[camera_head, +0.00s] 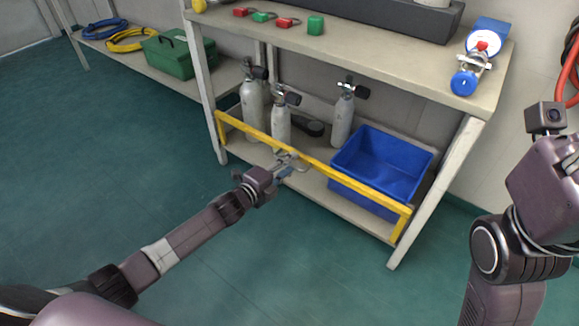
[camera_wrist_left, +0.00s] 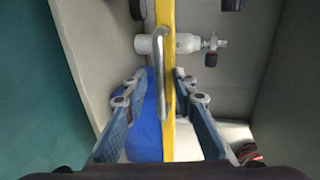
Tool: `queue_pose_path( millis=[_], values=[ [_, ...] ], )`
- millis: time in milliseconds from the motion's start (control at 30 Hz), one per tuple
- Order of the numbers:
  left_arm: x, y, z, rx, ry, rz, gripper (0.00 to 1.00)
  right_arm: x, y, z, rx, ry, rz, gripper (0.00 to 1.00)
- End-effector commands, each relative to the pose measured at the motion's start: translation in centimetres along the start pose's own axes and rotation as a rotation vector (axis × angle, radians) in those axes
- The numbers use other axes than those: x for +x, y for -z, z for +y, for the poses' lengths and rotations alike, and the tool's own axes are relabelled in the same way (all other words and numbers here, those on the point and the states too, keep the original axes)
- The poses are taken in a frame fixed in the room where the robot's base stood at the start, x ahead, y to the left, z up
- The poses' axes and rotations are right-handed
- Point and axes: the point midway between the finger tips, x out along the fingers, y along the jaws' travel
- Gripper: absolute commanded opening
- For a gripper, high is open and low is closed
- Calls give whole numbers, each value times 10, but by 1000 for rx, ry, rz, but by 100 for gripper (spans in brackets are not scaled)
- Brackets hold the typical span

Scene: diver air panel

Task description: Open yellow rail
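The yellow rail (camera_head: 345,178) spans the front of the bench's lower shelf, with a bent-down end post at the right. In the left wrist view the rail (camera_wrist_left: 169,140) runs top to bottom, with a metal bar handle (camera_wrist_left: 163,70) on it. My left gripper (camera_head: 287,160) is at the handle, near the rail's middle. In the left wrist view its fingers (camera_wrist_left: 160,76) are apart, one on each side of the handle and rail, with gaps visible. My right arm is at the right edge; its gripper fingers are not visible.
Behind the rail stand grey cylinders (camera_head: 341,122) and a blue bin (camera_head: 365,155). The bench top (camera_head: 385,62) above holds a blue-handled valve device (camera_head: 481,45). A green toolbox (camera_head: 180,58) sits on the left shelf. The floor in front is clear.

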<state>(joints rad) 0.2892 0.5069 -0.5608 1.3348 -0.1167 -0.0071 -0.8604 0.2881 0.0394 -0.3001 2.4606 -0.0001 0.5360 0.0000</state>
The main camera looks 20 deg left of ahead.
Motion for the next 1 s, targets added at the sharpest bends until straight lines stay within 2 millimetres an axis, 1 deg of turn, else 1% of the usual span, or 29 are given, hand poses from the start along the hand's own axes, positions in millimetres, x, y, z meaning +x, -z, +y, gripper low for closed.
queue_pose_path(
  millis=[200,400,433,833,1000],
  values=[
    [0,0,0,-1,0,0,24,1,0,0,0,0,0,40],
    [0,0,0,-1,0,0,2,1,0,0,0,0,0,40],
    [0,0,0,-1,0,0,0,1,0,0,0,0,0,40],
    [0,0,1,-1,0,0,0,0,0,0,0,0,0,40],
    [-2,-3,5,-2,15,0,0,-6,-1,-1,0,1,-7,40]
  ],
)
